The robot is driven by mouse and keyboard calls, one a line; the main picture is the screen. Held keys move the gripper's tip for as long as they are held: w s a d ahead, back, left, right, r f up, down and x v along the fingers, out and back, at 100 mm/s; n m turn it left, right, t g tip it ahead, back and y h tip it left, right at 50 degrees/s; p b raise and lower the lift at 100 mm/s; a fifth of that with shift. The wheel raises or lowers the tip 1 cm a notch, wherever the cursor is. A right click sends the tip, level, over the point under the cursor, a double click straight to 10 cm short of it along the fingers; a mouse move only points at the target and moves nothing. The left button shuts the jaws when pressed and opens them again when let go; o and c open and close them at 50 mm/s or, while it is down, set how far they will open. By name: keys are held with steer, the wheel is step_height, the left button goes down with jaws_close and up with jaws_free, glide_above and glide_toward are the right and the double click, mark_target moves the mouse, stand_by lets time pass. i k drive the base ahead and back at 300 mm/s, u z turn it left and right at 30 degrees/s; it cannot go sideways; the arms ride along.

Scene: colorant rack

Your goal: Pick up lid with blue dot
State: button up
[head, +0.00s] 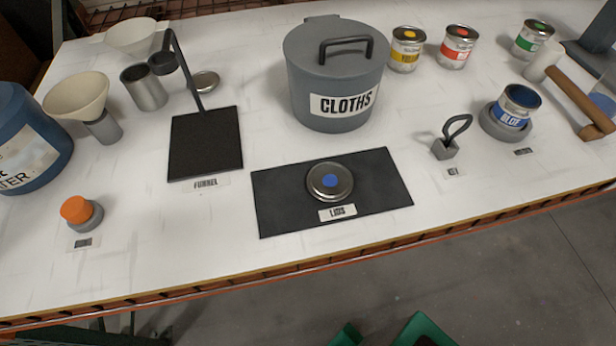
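The lid with the blue dot (330,181) is a round silver metal lid with a blue spot at its centre. It lies flat on a black mat (385,185) near the front of the white table, just behind a small white label reading LIDS (338,212). Nothing covers it. My gripper is not in view.
A grey CLOTHS bin (335,80) stands just behind the mat. A black funnel stand (205,140) is at left, and a grey weight with a loop handle (447,143) and an open blue can (516,106) are at right. The table's front edge (300,262) has clear white surface behind it.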

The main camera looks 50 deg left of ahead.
mark_target(327, 182)
steer(key=u, duration=1.7)
